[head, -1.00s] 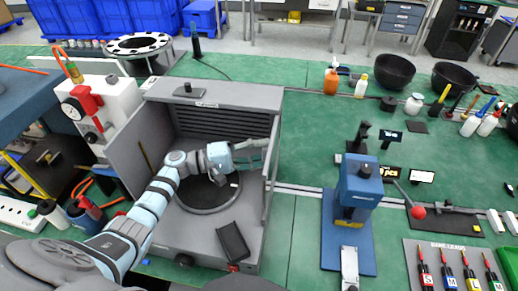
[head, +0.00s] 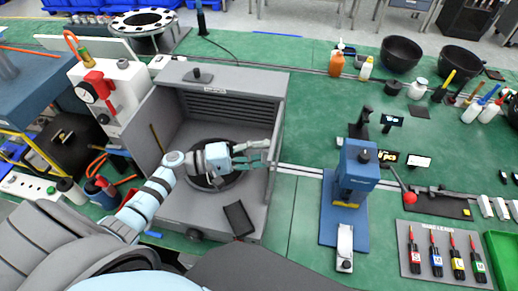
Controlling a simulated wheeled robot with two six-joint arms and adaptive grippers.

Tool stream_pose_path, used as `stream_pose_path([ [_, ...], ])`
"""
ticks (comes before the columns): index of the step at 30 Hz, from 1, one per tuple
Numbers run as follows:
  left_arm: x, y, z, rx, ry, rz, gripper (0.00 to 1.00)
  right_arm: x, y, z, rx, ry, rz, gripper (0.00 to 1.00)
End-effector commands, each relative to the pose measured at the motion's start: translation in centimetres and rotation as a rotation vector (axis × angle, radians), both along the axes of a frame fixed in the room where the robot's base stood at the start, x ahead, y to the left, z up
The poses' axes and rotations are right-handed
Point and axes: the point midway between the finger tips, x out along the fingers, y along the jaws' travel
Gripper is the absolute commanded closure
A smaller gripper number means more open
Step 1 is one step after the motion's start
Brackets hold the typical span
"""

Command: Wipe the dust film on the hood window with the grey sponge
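The grey hood (head: 170,206) stands open at the front on the green bench, left of the middle. I cannot make out a dust film or tell which panel is the window. A dark grey slab (head: 238,219) lies at the hood's front edge; it may be the sponge, but I cannot tell for sure. Another dark block (head: 197,76) sits on the hood's roof. My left gripper (head: 268,154) reaches into the hood above a round dark disc (head: 205,183), pointing right, its tips close to the right side panel (head: 275,165). Its fingers look apart, with nothing seen between them. My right gripper is out of view.
A blue press (head: 356,180) stands right of the hood, with a strip of green bench between. A white box with a gauge (head: 118,85) stands close on the left. Bottles, black bowls (head: 401,54) and a tool mat (head: 410,262) are farther right.

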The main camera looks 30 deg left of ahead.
Motion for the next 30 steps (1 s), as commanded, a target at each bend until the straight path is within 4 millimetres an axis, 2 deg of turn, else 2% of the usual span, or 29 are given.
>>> stream_pose_path([
  [2, 0.1, -0.1, 0.7, -0.002, -0.004, -0.002, 0.73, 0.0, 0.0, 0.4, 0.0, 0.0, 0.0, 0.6],
  [10, 3.0, 0.8, -0.1, -0.002, -0.005, -0.001, 0.73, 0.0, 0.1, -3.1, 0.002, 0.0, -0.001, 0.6],
  [17, 4.2, 1.2, 0.3, -0.002, -0.004, -0.001, 0.73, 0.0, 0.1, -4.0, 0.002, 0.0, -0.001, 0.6],
  [25, 7.0, 2.1, -0.1, -0.001, -0.005, -0.001, 0.73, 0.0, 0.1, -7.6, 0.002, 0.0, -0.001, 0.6],
  [30, 7.8, 2.3, 0.5, -0.002, -0.003, -0.001, 0.73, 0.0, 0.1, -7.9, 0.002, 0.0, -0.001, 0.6],
])
